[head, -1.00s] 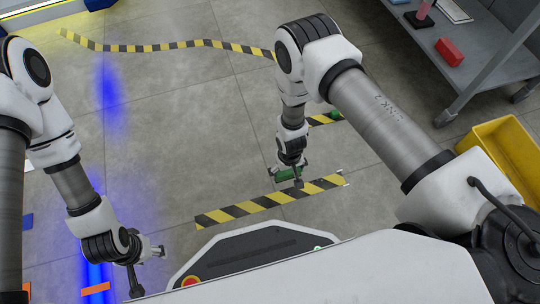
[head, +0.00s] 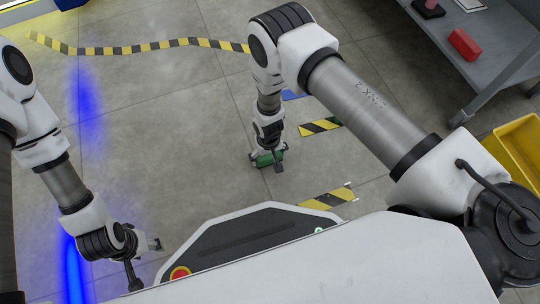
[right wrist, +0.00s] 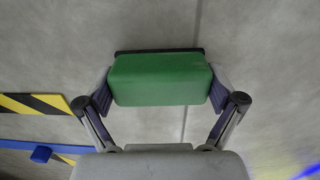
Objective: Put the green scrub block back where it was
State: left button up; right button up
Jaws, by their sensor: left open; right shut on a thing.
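The green scrub block (right wrist: 160,80) is between the two fingers of my right gripper (right wrist: 160,98) in the right wrist view. The fingers touch both of its ends, and a dark strip shows along its far edge. In the head view the block (head: 266,159) is partly hidden by my right gripper (head: 268,157), over the grey floor. I cannot tell its exact height above the floor. My left gripper (head: 146,258) is open and empty at the lower left, beside my base.
Yellow and black tape (head: 328,199) lies on the floor right of the block, with another piece (head: 320,127) farther back. A grey cart (head: 455,60) holding a red block (head: 464,44) stands at the upper right. A yellow bin (head: 520,150) is at the right edge. Floor to the left is clear.

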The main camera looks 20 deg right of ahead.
jog(key=shift+c, duration=0.6)
jog(key=shift+f, duration=0.25)
jog(key=o, duration=1)
pick_arm(q)
jog(key=shift+w+f, duration=0.1)
jog(key=shift+f, duration=0.15)
jog(key=shift+r, duration=0.1)
pick_arm(e)
jog(key=shift+r, duration=0.1)
pick_arm(q)
notch_tip(320, 180, up, 12)
jog(key=p, duration=1.2)
jog(key=shift+s+f, duration=0.25)
jog(key=shift+s, duration=0.05)
pick_arm(e)
notch_tip(320, 180, up, 12)
jog(key=shift+r, duration=0.15)
